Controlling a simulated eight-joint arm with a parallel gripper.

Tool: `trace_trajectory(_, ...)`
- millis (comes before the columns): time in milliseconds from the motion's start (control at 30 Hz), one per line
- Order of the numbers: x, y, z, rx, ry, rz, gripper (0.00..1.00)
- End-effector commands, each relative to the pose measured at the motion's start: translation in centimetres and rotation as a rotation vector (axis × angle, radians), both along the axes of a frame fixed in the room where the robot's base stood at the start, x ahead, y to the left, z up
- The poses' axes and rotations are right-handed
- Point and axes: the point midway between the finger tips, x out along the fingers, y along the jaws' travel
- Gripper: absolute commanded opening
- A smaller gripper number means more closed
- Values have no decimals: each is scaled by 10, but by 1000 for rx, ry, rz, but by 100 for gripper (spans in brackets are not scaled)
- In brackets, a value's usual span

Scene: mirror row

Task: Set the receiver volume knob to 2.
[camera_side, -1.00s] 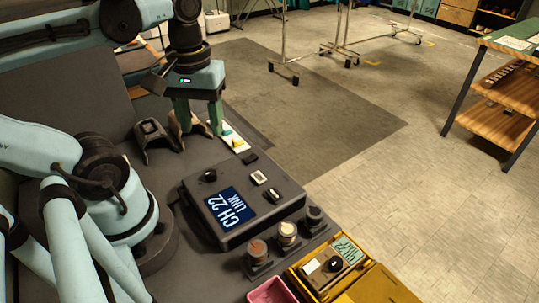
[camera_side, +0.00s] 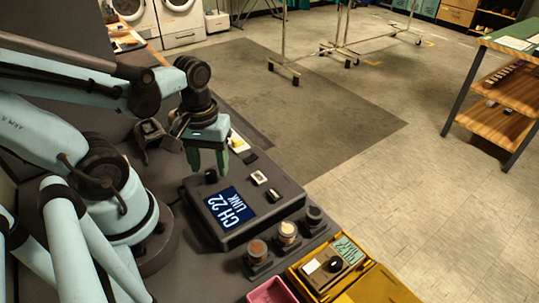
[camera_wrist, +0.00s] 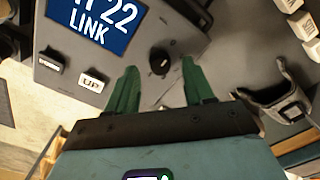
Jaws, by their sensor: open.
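The dark receiver box (camera_side: 265,212) sits on the grey bench, with a blue screen (camera_side: 231,206) reading CH 22 LINK. Its round black knob (camera_side: 210,175) is at the back left corner of its top. The knob also shows in the wrist view (camera_wrist: 159,61), with a small light mark; I cannot read any numbers around it. My gripper (camera_side: 208,163) points down just above the knob, its green fingers open and empty. In the wrist view the fingers (camera_wrist: 160,72) are on either side of the knob. I cannot tell whether they touch it.
A light button (camera_side: 258,177) and a darker one (camera_side: 273,195) are on the box top. Several round pieces, one a white-topped knob (camera_side: 288,231), stand at its front right. A yellow case (camera_side: 390,286) and pink bin (camera_side: 272,291) are nearer. A dark cradle (camera_side: 150,134) stands behind.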

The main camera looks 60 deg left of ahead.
Motion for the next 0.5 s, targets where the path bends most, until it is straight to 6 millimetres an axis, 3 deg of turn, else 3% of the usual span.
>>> trace_trajectory(500, -1, 0, -16, 0, 0, 0, 52)
